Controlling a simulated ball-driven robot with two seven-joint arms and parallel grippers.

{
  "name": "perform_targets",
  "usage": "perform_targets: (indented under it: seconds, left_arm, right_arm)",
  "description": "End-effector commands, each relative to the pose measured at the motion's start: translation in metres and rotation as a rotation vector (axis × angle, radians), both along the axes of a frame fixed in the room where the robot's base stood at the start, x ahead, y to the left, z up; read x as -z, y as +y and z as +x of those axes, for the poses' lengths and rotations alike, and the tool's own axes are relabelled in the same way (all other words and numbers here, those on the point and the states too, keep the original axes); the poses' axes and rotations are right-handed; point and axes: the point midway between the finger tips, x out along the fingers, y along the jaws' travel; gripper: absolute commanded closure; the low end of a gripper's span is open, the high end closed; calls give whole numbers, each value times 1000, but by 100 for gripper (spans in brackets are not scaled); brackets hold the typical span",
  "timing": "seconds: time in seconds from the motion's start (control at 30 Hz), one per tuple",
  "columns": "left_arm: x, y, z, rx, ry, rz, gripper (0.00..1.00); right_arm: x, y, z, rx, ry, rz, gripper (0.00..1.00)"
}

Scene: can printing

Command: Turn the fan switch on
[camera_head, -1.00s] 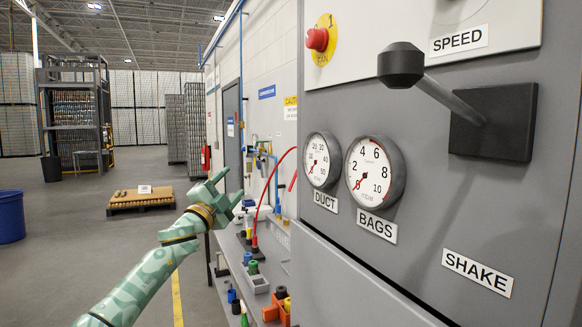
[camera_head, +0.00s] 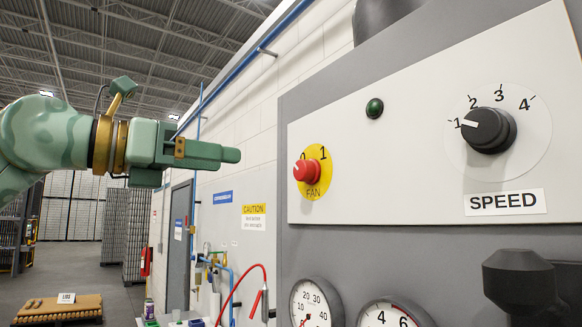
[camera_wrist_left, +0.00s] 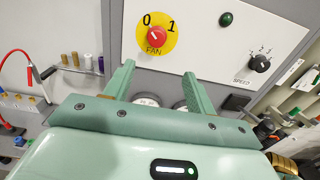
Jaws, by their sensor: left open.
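The fan switch (camera_head: 306,172) is a red knob on a yellow disc marked 0, 1 and FAN, on a white panel of the grey machine. It also shows in the wrist view (camera_wrist_left: 157,37); which number its small mark points to is too small to tell surely. My left gripper (camera_head: 234,155) is to the left of the switch in the head view, at about its height, pointing towards the machine and apart from it. In the wrist view its fingers (camera_wrist_left: 158,75) are spread and empty, with the switch beyond and between them. My right gripper is out of view.
A green lamp (camera_head: 374,108) and the black SPEED knob (camera_head: 488,130) share the panel. Two gauges (camera_head: 316,305) and a black lever (camera_head: 518,280) sit below. A bench with a red hose (camera_head: 240,290) stands left of the machine. The space between gripper and switch looks clear.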

Motion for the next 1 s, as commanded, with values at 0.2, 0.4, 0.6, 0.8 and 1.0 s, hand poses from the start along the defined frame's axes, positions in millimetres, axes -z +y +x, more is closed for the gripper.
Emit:
perform_targets:
  seconds: [0.2, 0.4, 0.6, 0.8, 1.0]
  left_arm:
    - [-4, -44, 31, 4, 2, -2, 44]
    - [-5, -84, 60, 4, 2, -2, 44]
    - [-3, -108, 79, 2, 1, -3, 44]
    - [-1, -117, 85, 1, 0, -4, 44]
    - [0, -117, 85, 1, 0, -4, 44]
  right_arm:
    - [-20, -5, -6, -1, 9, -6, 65]
    - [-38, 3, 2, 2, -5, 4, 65]
    - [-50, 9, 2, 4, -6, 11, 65]
    - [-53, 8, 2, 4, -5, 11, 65]
    - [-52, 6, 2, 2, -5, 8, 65]
